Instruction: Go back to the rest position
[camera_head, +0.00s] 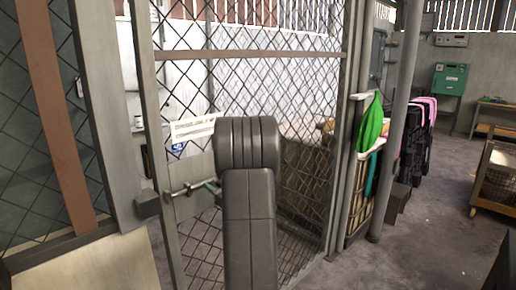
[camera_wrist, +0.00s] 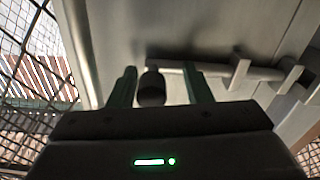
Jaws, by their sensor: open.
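In the wrist view my gripper (camera_wrist: 159,78) is open, with its two dark green fingers spread apart. A dark round knob (camera_wrist: 151,90) shows between the fingers; I cannot tell whether either finger touches it. A metal bolt rod (camera_wrist: 220,71) runs right from near the knob through its brackets. In the head view the latch (camera_head: 188,189) sits on the mesh door (camera_head: 270,90), left of my arm. My arm stands upright before the door and hides most of the gripper; a bit of green shows beside the latch.
A grey post (camera_head: 400,110) and a rack with a green cloth (camera_head: 371,125) stand right of the door. A wooden cart (camera_head: 497,180) is at the far right. A pale board (camera_head: 90,265) is at lower left. Open concrete floor (camera_head: 425,235) lies to the right.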

